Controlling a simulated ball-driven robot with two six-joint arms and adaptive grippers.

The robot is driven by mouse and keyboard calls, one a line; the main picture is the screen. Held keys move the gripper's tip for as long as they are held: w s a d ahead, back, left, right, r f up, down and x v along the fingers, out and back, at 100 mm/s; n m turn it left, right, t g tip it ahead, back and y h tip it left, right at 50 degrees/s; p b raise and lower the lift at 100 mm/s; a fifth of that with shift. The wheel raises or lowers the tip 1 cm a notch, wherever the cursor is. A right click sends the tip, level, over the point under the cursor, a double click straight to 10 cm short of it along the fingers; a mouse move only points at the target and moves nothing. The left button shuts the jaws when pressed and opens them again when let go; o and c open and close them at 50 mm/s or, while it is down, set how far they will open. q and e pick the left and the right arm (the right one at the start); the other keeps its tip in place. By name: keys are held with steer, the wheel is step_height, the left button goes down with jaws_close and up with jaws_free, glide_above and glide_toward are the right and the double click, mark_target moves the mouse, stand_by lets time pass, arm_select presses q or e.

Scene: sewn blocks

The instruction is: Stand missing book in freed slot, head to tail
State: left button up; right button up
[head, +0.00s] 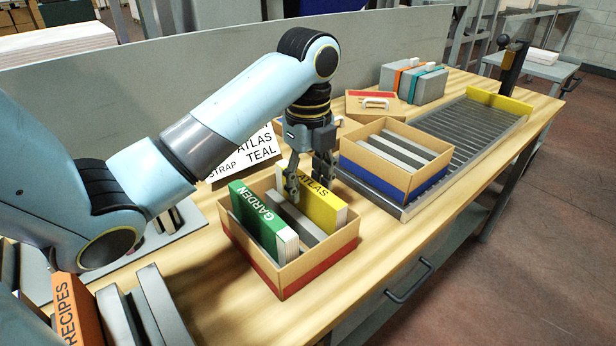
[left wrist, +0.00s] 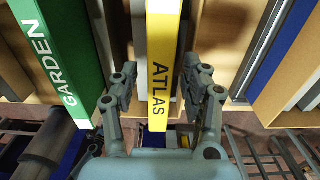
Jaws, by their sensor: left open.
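My left gripper (head: 308,182) is open over the cardboard box with a red lower band (head: 318,258). Its fingers stand on either side of the yellow ATLAS book (head: 328,213), with a gap at each side in the left wrist view (left wrist: 158,75). The ATLAS book stands upright in the box. The green GARDEN book (head: 262,222) stands at the box's left side, with grey dividers (head: 300,224) between the two books. An orange RECIPES book (head: 68,302) stands at the lower left beside grey upright plates. My right gripper is not in view.
A card reading ATLAS, STRAP, TEAL (head: 248,158) stands behind the red-banded box. Grey strapped blocks (head: 412,80) sit at the back. The front table edge is clear.

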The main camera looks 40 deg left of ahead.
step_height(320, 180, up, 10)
steer(key=p, duration=1)
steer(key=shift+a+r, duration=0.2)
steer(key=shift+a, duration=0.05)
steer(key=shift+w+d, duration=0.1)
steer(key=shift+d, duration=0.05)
